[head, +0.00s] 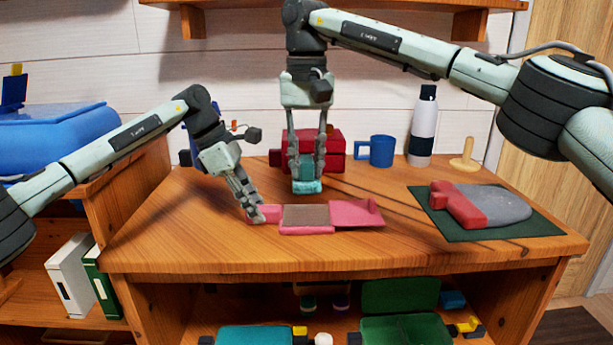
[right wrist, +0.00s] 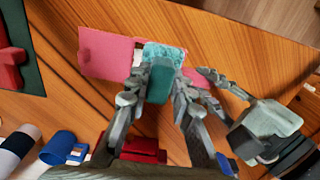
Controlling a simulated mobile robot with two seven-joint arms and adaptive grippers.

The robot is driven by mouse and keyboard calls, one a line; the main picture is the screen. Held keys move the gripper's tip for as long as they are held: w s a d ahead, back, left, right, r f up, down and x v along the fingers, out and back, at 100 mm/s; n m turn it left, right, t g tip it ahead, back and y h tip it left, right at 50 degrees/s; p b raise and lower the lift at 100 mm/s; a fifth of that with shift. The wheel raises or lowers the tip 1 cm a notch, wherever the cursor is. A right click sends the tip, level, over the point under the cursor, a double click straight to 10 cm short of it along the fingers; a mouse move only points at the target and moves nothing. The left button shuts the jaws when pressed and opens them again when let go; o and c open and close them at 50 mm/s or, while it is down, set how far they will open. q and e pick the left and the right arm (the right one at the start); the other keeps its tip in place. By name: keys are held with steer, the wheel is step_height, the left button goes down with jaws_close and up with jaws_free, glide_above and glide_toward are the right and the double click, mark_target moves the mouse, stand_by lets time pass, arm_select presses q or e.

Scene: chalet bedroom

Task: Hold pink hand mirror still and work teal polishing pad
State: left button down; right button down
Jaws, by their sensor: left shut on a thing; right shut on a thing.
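The pink hand mirror (head: 355,214) lies on the wooden desk, with a dull brownish panel (head: 305,216) in its middle. My left gripper (head: 256,216) is shut on its left end. My right gripper (head: 306,178) points down and is shut on the teal polishing pad (head: 307,187), just behind the brownish panel in the head view. In the right wrist view the pad (right wrist: 163,58) covers part of the mirror (right wrist: 104,53). My left gripper (right wrist: 210,76) is at the mirror's other end there. I cannot tell whether the pad touches the mirror.
A red box (head: 335,150), a blue mug (head: 381,151), a bottle (head: 423,128) and a wooden peg stand (head: 464,160) stand at the back. The desk's front is clear.

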arm_select(q)
steer(key=c, duration=1.2)
jaws_free()
steer(key=shift+r, duration=0.1)
